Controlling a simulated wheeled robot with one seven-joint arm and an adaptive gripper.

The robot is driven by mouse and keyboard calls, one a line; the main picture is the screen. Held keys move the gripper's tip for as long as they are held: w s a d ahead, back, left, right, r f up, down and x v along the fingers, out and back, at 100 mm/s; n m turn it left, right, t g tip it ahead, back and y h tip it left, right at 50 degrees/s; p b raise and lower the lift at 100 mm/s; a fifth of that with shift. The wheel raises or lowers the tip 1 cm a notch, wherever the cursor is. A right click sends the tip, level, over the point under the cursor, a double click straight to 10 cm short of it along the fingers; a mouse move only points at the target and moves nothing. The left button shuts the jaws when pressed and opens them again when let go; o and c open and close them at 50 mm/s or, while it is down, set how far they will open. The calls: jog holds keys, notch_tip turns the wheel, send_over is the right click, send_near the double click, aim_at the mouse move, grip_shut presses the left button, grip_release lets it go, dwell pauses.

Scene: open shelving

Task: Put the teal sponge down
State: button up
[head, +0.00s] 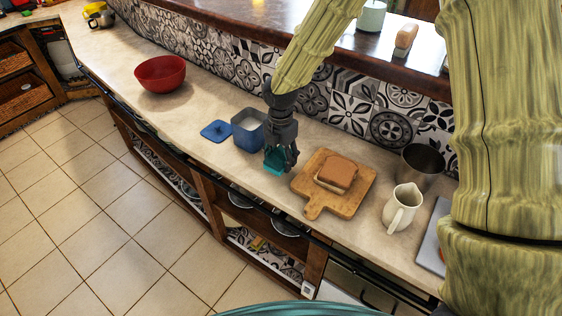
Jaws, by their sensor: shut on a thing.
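The teal sponge (273,161) shows between the fingers of my gripper (279,163), partly hidden by them. My gripper is shut on the sponge and points down at the beige counter (232,179), between a blue container and a wooden board. I cannot tell whether the sponge touches the counter or hangs just above it.
A blue open container (249,136) and its blue lid (216,130) are left of my gripper. A wooden board (317,203) with a brown-topped block (337,173) is at the right, near a cream pitcher (403,208) and metal cup (422,166). A red bowl (161,74) stands far left.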

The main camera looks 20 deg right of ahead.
aim_at(280, 164)
jog(key=shift+w+f, duration=0.15)
jog(key=shift+w, duration=0.2)
jog(key=shift+w+d+f, duration=0.1)
jog(key=shift+w+f, duration=0.05)
jog(key=shift+f, duration=0.1)
notch_tip(280, 164, down, 2)
jog(key=shift+f+p, duration=0.25)
jog(key=shift+p, duration=0.45)
jog(key=shift+f, duration=0.3)
jog(key=o, duration=1.1)
jog(key=shift+f, duration=0.1)
jog(key=shift+o, duration=0.2)
